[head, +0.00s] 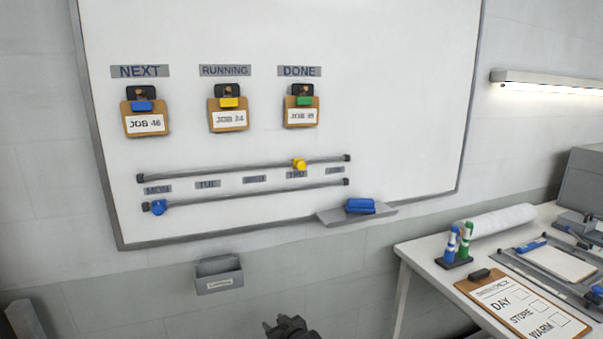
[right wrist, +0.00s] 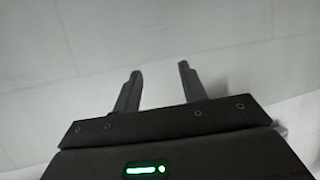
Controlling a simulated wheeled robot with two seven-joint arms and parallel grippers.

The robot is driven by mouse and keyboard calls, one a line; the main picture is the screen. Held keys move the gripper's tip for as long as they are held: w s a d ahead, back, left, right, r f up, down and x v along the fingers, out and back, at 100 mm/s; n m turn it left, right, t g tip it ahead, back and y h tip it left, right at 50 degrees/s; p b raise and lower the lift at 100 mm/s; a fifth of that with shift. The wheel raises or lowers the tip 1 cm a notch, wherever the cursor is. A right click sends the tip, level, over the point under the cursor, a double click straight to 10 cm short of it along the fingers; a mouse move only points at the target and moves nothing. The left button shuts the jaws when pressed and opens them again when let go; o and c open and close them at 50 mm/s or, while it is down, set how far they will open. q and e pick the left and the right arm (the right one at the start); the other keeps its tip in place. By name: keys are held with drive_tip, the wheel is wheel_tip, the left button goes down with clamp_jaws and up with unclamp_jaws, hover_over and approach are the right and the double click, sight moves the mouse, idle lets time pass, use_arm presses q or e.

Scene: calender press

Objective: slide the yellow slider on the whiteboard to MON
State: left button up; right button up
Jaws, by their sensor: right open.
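The yellow slider (head: 299,164) sits on the upper rail (head: 230,170) of the whiteboard (head: 400,90), above the THU label (head: 297,175). The MON label (head: 157,189) is at the far left, between the two rails. A blue slider (head: 158,207) sits near the left end of the lower rail (head: 250,196). My right gripper (head: 285,325) shows at the bottom edge of the head view, below the board and well away from the yellow slider. In the right wrist view its two fingers (right wrist: 160,80) are apart with nothing between them, facing a plain wall. My left gripper is not in view.
A tray with a blue eraser (head: 360,206) juts from the board's lower edge. A grey wall box (head: 218,276) hangs below the board. A table (head: 425,256) with markers (head: 457,243) and a clipboard (head: 520,308) stands at right. Job clipboards hang above the rails.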

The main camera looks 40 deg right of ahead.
drive_tip(key=w+d+r+m+t+h+b, duration=0.1)
drive_tip(key=d+r+t, duration=0.15)
drive_tip(key=r, duration=0.85)
drive_tip(key=w+d+r+t+h, duration=0.1)
drive_tip(key=w+d+r, duration=0.15)
drive_tip(key=r, duration=0.85)
drive_tip(key=m+t+h+b, duration=0.1)
drive_tip(key=m+t+h, duration=0.1)
drive_tip(key=t+h, duration=0.2)
approach(302, 167)
drive_tip(key=p+x, duration=0.3)
drive_tip(key=x, duration=0.6)
drive_tip(key=shift+r, duration=0.1)
drive_tip(key=shift+x, duration=0.8)
clamp_jaws()
